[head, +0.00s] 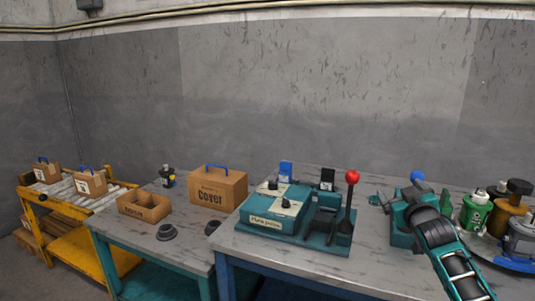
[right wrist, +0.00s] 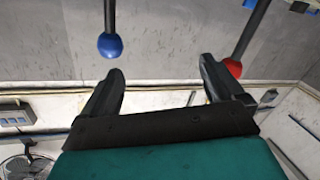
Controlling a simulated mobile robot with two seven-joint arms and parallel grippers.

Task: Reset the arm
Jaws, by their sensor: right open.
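My right gripper (right wrist: 160,82) shows in the right wrist view with its two dark fingers wide apart and nothing between them. In the head view my right arm comes in from the lower right, over the bench, and its fingers are hard to make out there. A blue ball knob (head: 417,176) on a lever stands just behind the hand; it also shows beside the left finger in the wrist view (right wrist: 110,46). A red-knobbed lever (head: 352,177) stands upright on the teal pump fixture to the left; its knob also shows in the wrist view (right wrist: 232,68). My left gripper is not in view.
The grey bench (head: 270,249) holds the teal pump fixture (head: 290,222), another teal fixture (head: 401,238) under my arm, and bottles (head: 476,211) at right. A Cover box (head: 217,187) and an open box (head: 143,206) stand on the left table. A roller stand with boxes is far left.

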